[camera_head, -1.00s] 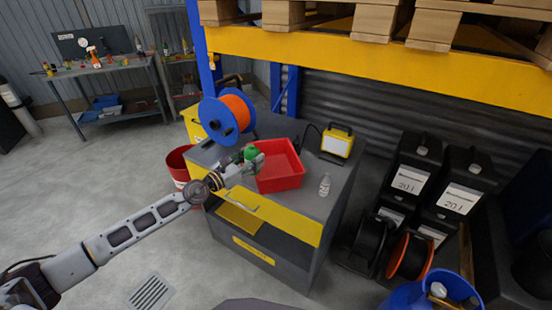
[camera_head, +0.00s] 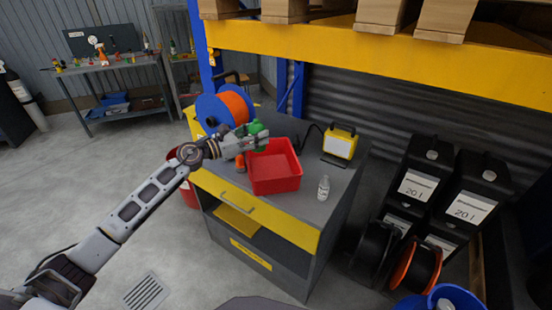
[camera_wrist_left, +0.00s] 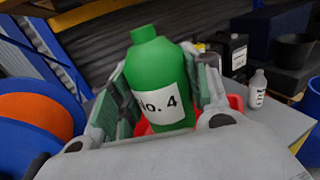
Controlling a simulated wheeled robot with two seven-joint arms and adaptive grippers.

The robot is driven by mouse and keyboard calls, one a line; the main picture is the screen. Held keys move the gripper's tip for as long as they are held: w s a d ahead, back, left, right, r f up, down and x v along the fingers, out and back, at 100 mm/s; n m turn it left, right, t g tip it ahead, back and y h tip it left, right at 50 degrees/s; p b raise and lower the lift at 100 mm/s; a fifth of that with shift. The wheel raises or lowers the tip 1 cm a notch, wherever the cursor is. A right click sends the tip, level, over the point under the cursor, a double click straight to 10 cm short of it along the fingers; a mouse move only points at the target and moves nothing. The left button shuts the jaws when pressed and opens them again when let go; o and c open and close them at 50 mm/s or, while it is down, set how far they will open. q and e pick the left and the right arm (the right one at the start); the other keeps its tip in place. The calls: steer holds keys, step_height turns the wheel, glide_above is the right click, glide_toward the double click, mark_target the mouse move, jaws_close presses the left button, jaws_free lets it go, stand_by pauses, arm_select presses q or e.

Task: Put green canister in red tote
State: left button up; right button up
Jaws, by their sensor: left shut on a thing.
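My left gripper (camera_head: 254,139) is shut on the green canister (camera_head: 260,128), holding it raised near the back left corner of the red tote (camera_head: 275,185). In the left wrist view the canister (camera_wrist_left: 158,75) stands roughly upright between the two finger pads, with a white label reading "No. 4". The tote sits on the grey cabinet top; a bit of its red wall (camera_wrist_left: 234,102) shows behind the canister. The tote's visible inside looks empty, though the gripper hides its back left part. My right gripper is not in view.
A blue and orange cable reel (camera_head: 226,108) stands close behind the gripper. A small white bottle (camera_head: 324,188) is right of the tote, a yellow work lamp (camera_head: 339,143) behind right. A small orange item (camera_head: 240,162) lies left of the tote. A yellow shelf beam (camera_head: 400,68) runs above.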

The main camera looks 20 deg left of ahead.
mark_target(257, 149)
arm_select(q)
steer(key=shift+s+a+r, duration=0.1)
steer(key=shift+a+r, duration=0.05)
steer(key=shift+r, duration=0.1)
steer(key=shift+f, duration=0.1)
